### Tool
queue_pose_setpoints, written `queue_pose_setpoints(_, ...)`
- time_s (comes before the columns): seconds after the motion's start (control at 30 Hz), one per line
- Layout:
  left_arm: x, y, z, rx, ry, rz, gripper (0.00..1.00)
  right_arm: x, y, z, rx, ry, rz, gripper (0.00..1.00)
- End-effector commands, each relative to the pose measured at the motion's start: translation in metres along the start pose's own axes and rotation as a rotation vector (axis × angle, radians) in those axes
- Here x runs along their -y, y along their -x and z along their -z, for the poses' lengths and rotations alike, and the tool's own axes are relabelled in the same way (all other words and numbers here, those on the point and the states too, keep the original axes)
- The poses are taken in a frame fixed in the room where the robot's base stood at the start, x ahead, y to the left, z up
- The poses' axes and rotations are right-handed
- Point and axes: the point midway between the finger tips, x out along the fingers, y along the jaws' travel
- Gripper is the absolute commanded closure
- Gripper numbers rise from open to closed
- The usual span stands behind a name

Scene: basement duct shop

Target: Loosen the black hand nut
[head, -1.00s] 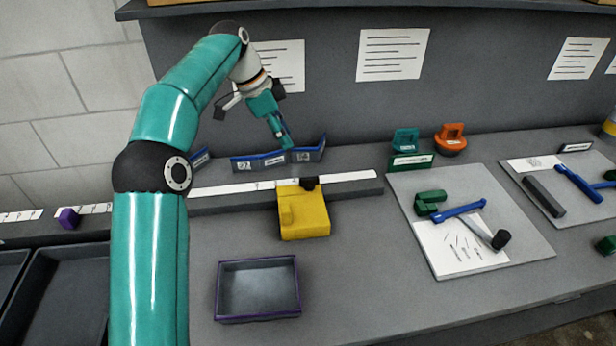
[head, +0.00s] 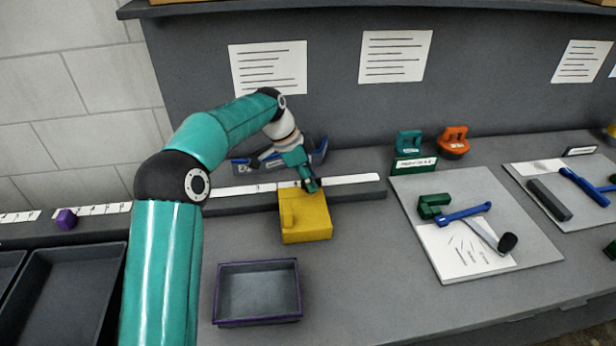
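The black hand nut (head: 318,185) sits at the back edge of the yellow block (head: 306,220), against the rail with the white scale strip (head: 355,181). Only a little of the nut shows, as my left gripper covers most of it. My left gripper (head: 311,187) points down at the nut from behind and above, with its fingertips at or very near it. I cannot tell whether the fingers are closed on it. My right gripper is not in view.
A purple-rimmed grey tray (head: 258,321) stands in front of the yellow block. Blue bins (head: 318,155) stand behind the rail. To the right lies a grey board (head: 535,245) with a blue-handled tool (head: 465,213) and a green block (head: 432,205). The bench between tray and board is clear.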

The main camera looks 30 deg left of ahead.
Motion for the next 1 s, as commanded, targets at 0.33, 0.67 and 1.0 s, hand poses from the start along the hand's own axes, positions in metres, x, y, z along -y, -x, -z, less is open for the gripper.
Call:
queue_pose_setpoints(0.33,-0.0001,-0.0001,0.0004,0.0,-0.001,-0.001,0.94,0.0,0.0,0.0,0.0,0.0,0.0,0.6)
queue_pose_setpoints(0.67,0.0006,0.0,-0.0003,0.001,0.003,0.002,1.0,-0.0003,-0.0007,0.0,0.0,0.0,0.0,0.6)
queue_pose_setpoints(1.0,-0.0014,-0.0016,0.0006,0.001,0.104,0.044,1.0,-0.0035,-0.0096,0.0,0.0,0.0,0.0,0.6)
